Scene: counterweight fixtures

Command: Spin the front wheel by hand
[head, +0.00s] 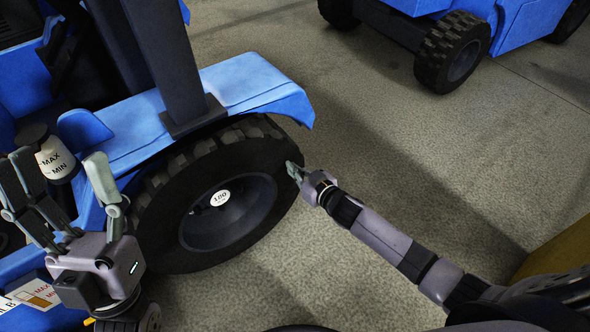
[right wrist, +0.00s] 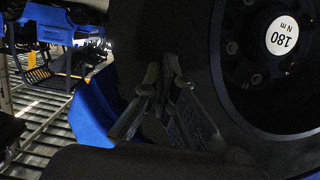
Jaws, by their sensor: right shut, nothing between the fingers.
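The front wheel (head: 165,235) is a black knobbly tyre with a dark hub (head: 235,215) and a round white "180" label, under a blue fender of the vehicle. My right gripper (head: 291,166) is shut and empty, its tips at the tyre's right edge; I cannot tell whether they touch. In the right wrist view, the closed fingers (right wrist: 163,72) lie in front of the tyre's dark sidewall, with the hub (right wrist: 262,70) to the right. My left gripper (head: 60,165) is open at the lower left, left of the wheel. The tyre's upper part is partly hidden by the fender.
The blue fender (head: 240,82) and a dark post (head: 165,60) stand above the wheel. Another blue vehicle (head: 530,30) stands at the upper right. The concrete floor between is clear.

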